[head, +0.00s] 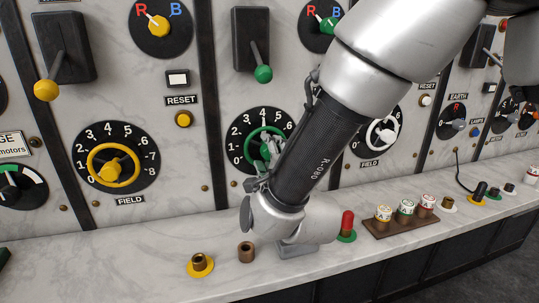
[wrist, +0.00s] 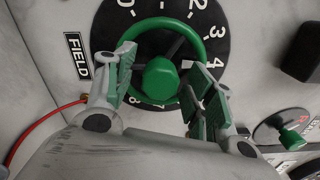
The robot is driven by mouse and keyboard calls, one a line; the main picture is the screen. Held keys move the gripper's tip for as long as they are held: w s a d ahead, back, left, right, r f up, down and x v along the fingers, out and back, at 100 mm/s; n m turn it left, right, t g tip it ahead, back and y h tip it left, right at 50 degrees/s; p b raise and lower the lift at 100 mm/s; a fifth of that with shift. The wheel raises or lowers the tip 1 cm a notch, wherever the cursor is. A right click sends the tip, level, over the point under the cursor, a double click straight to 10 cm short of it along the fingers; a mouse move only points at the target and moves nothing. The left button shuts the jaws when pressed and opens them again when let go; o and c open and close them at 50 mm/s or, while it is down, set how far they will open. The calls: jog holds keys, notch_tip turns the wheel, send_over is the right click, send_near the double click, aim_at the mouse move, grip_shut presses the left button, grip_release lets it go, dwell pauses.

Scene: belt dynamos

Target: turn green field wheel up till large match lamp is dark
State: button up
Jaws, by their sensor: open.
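The green field wheel (head: 262,146) sits on a black dial numbered from 0, in the middle panel in the head view. The wrist view shows its green rim (wrist: 190,30) and hub (wrist: 161,78) close up. My gripper (head: 268,160) is at the wheel. In the wrist view my gripper (wrist: 160,80) is open, with one finger on each side of the hub and a visible gap to it. The fingers overlap the lower rim; I cannot tell if they touch it. The wheel's setting is unclear. I cannot make out a large match lamp in either view.
A yellow field wheel (head: 112,168) is on the left panel and a white one (head: 381,134) on the right. A green-knobbed lever (head: 263,73) hangs above. The marble ledge bears a red-topped plug (head: 347,222) and several capped pegs. A red cable (wrist: 35,130) runs beside the dial.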

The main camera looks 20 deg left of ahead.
jog(key=v, duration=1.2)
dwell(2.1)
jog(key=w+d+n+g+h, duration=0.15)
jog(key=w+d, duration=0.25)
jog(key=w, duration=0.4)
jog(key=w+d+r+n+g+h, duration=0.1)
jog(key=w+d+r+n+g, duration=0.15)
jog(key=d, duration=0.45)
jog(key=w+d+r+n+g, duration=0.1)
jog(key=d+n+g, duration=0.1)
jog(key=d+n, duration=0.3)
jog(key=s+d+n+g+h, duration=0.1)
jog(key=s+d+n+h, duration=0.1)
jog(key=s+d, duration=0.4)
jog(key=s+d+n+g+h, duration=0.1)
jog(key=s+d, duration=0.4)
jog(key=d, duration=0.9)
jog(key=s+d+r+n+g+h, duration=0.1)
jog(key=s+d+n+g+h, duration=0.1)
jog(key=s+d, duration=0.4)
jog(key=d+g+h, duration=0.1)
jog(key=d+h, duration=0.1)
jog(key=d, duration=0.2)
jog(key=shift+s+d+n, duration=0.3)
jog(key=shift+d, duration=0.1)
